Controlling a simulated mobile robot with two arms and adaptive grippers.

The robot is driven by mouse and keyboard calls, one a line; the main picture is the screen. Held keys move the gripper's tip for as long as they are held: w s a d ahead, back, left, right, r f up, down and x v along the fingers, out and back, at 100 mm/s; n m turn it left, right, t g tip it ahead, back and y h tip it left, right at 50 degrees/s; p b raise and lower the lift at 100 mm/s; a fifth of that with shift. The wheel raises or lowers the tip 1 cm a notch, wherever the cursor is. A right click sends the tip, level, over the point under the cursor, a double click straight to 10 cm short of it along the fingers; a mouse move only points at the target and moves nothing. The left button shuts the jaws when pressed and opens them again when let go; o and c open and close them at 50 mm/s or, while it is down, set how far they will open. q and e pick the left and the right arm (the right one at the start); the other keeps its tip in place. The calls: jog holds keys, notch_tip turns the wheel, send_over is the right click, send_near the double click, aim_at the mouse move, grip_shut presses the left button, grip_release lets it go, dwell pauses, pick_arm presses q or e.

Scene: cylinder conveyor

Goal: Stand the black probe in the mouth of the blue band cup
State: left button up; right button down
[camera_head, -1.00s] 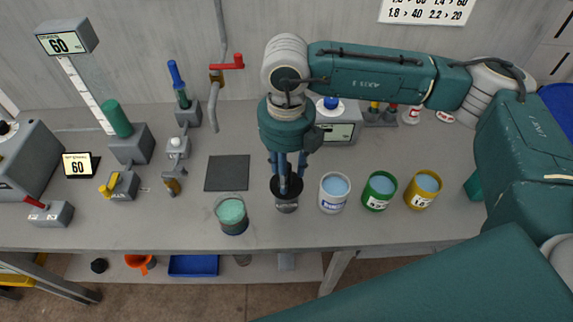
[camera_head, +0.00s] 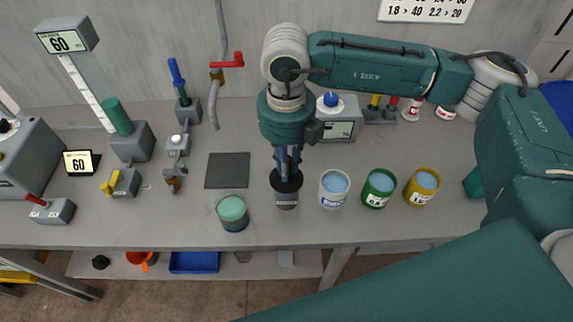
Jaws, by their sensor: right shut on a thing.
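The black probe (camera_head: 287,183) stands at the front middle of the bench, where a dark round piece sits above a grey, labelled lower part. My right gripper (camera_head: 287,171) points down from above and is shut on the probe, with its fingers close together. The fingers and wrist hide the probe's upper part. The blue band cup (camera_head: 334,189) is a white cup with a blue band and pale blue contents, upright just right of the probe and apart from it. My left gripper is not in view.
A green-band cup (camera_head: 379,188) and a yellow-band cup (camera_head: 422,186) stand right of the blue band cup. A teal-filled jar (camera_head: 233,212) stands left of the probe. A dark mat (camera_head: 228,171) lies behind the jar. A display box (camera_head: 339,121) stands behind the cups.

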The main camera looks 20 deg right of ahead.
jog(key=shift+r+p, duration=0.7)
jog(key=shift+r, duration=1.15)
jog(key=shift+r, duration=0.1)
jog(key=shift+r+p, duration=0.95)
jog(key=shift+r, duration=1.3)
